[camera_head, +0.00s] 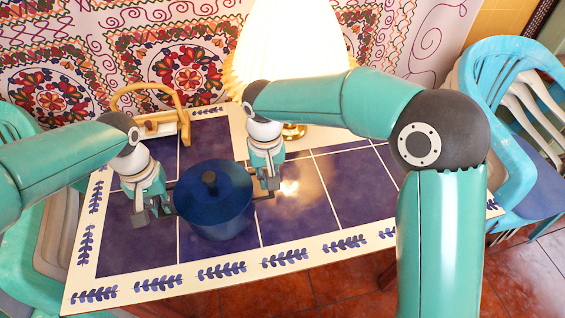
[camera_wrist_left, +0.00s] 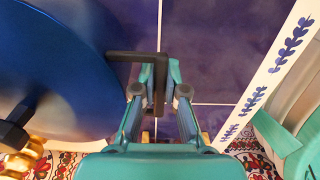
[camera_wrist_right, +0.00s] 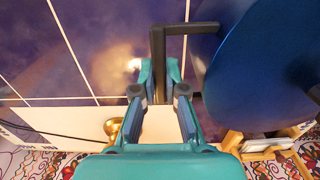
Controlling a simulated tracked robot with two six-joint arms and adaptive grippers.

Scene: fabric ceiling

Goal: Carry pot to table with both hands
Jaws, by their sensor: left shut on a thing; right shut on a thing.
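The blue pot (camera_head: 215,208) with a dark lid knob is over the near-middle part of the tiled table (camera_head: 322,247). It looks upright. Whether its base touches the tabletop is hidden from this angle. My left gripper (camera_head: 152,212) is shut on the pot's left handle, a dark bracket that shows in the left wrist view (camera_wrist_left: 150,62). My right gripper (camera_head: 268,184) is shut on the opposite handle, seen in the right wrist view (camera_wrist_right: 165,45).
A glowing lamp (camera_head: 290,45) with a brass base stands at the back of the table. A wooden basket-like holder (camera_head: 155,122) is at the back left. Stacked plastic chairs (camera_head: 520,120) stand at the right, others at the left. The table's right part is clear.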

